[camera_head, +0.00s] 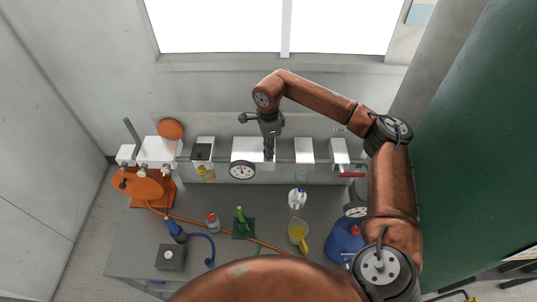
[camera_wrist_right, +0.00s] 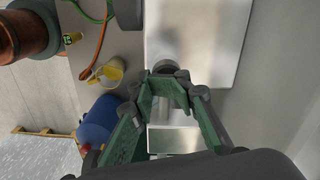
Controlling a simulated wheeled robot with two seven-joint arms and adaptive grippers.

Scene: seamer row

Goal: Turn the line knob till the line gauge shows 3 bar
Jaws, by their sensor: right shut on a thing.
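My right gripper (camera_head: 269,150) reaches down from above to the front of a white box (camera_head: 244,150) on the wall-side pipe. In the right wrist view its green fingers (camera_wrist_right: 165,88) are closed around a small dark grey knob (camera_wrist_right: 165,65), which the fingers partly hide. A round white-faced gauge (camera_head: 242,170) sits on the front of the same box, left of the gripper; its needle reading is too small to tell. A second round gauge (camera_head: 355,210) is lower right, beside my arm. My left gripper is not in view.
A red-handled valve (camera_head: 352,175) is right of the gripper. White boxes line the pipe on both sides.

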